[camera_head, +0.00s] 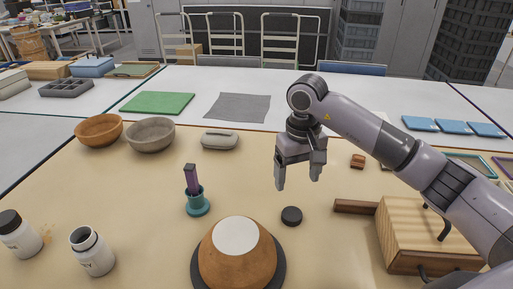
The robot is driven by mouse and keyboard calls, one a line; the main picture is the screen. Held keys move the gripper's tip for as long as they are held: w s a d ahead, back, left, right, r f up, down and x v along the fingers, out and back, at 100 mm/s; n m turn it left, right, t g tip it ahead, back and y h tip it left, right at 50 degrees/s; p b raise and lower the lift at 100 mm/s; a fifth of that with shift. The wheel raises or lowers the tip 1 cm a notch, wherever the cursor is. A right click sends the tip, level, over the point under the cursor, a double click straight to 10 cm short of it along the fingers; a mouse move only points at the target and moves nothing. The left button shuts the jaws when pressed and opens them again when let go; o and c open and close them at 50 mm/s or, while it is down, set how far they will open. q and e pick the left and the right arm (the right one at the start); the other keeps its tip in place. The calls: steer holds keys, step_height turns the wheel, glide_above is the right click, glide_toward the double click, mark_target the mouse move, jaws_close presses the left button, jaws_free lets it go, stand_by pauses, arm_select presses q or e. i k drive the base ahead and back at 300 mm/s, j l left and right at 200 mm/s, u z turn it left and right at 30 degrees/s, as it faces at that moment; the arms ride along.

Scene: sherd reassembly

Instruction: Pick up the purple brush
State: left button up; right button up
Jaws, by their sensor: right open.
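The purple brush (190,179) stands upright in a small teal holder (198,207) left of the middle of the table. Its dark upper end sticks up, and its lower part is hidden in the holder. My right gripper (297,180) is open and empty, pointing down, to the right of the brush and clear of it. The right arm comes in from the right. My left gripper is not in view.
A brown vessel with a pale round top (236,237) sits on a dark disc in front. A black puck (291,216) lies beside it. A wooden box (420,230) stands right, bowls (99,130) back left, and white jars (92,253) front left. Table between brush and gripper is clear.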

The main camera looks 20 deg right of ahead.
mark_target(190, 169)
steer(key=k, duration=1)
